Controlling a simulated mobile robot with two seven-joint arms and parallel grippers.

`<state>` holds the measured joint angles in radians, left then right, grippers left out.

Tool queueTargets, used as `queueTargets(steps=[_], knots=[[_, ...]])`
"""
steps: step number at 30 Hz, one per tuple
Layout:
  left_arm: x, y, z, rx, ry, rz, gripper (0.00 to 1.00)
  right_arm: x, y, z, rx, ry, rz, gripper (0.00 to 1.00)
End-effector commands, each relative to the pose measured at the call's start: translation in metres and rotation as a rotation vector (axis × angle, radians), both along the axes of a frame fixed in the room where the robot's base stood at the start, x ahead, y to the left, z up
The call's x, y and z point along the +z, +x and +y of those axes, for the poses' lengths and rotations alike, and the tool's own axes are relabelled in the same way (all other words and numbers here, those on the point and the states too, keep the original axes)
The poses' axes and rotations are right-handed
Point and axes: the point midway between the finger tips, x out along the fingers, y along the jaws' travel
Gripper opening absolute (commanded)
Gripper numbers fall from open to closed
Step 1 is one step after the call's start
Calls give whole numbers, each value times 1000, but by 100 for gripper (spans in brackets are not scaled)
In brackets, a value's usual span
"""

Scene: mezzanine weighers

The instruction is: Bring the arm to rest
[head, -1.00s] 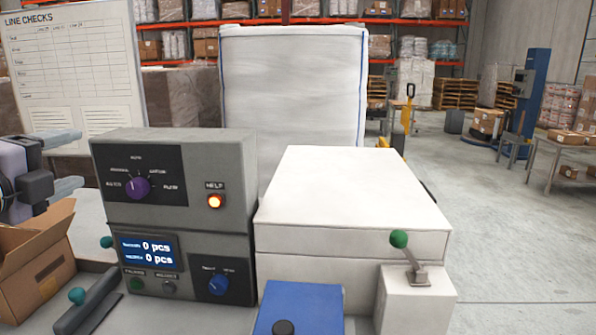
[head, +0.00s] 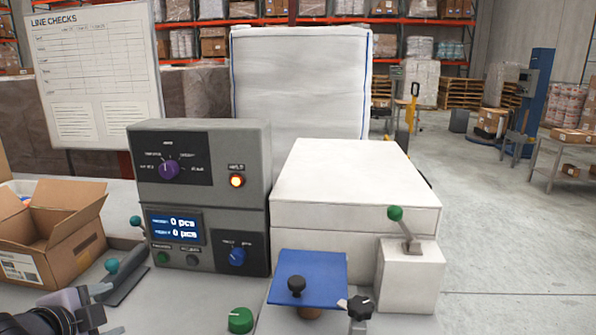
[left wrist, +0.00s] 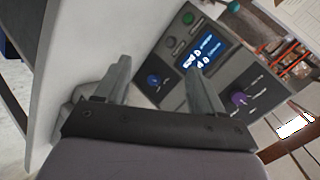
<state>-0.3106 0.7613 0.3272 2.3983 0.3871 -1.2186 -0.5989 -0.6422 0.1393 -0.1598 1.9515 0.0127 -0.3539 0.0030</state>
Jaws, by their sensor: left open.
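My left gripper (head: 108,310) is low at the left front corner of the head view, above the pale worktop and apart from everything there. Its two fingers are spread and empty. In the left wrist view the open fingers (left wrist: 160,72) point toward the grey control box, with nothing between them. The control box (head: 262,195) stands behind and right of the gripper in the head view. It has a purple knob (head: 169,168), a lit red button (head: 237,181), a display (head: 175,227) reading 0 pcs and a blue knob (head: 237,256). My right gripper is not in view.
An open cardboard box (head: 75,253) and a teal-knobbed lever (head: 111,265) are near the left gripper. A white machine (head: 345,175), blue plate (head: 322,272), green knob (head: 240,320) and green-tipped lever (head: 395,213) stand right.

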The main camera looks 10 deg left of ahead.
Motion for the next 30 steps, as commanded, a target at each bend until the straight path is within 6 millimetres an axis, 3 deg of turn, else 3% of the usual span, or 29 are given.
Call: queueTargets(steps=[1,3,7,12,18,30], knots=[[-33,-15,-15,48,-91,64,68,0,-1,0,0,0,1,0],[-70,-37,-34,123,-199,144,68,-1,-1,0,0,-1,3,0],[-123,-79,-77,268,-382,282,68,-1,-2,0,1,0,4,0],[-160,-127,-129,440,-561,422,68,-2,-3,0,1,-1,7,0],[-177,-171,-184,625,-723,551,68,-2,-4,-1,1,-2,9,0],[-248,-119,-194,454,-831,299,68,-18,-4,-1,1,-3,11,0]])
